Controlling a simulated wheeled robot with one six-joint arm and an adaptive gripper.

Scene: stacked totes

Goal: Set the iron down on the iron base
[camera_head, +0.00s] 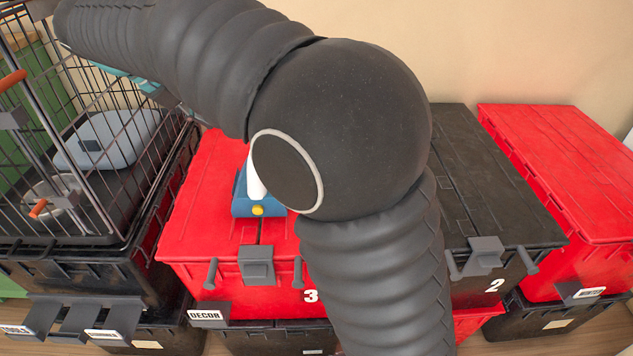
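A blue object with a yellow knob (243,203) sits on the lid of the red tote marked 3 (195,225), near the middle of the picture. A white part (256,182) rises from it or stands behind it. My arm covers its right and upper side, so I cannot tell whether this is the iron base, the iron, or both together. No other thing shows clearly as the iron. My gripper is out of sight, and what it holds is hidden too.
A wire cage (100,185) with a grey-blue item (110,138) inside stands at the left. A black-lidded tote marked 2 (500,205) and another red tote (560,165) stand to the right. My arm hides much of the middle. The far right red lid is clear.

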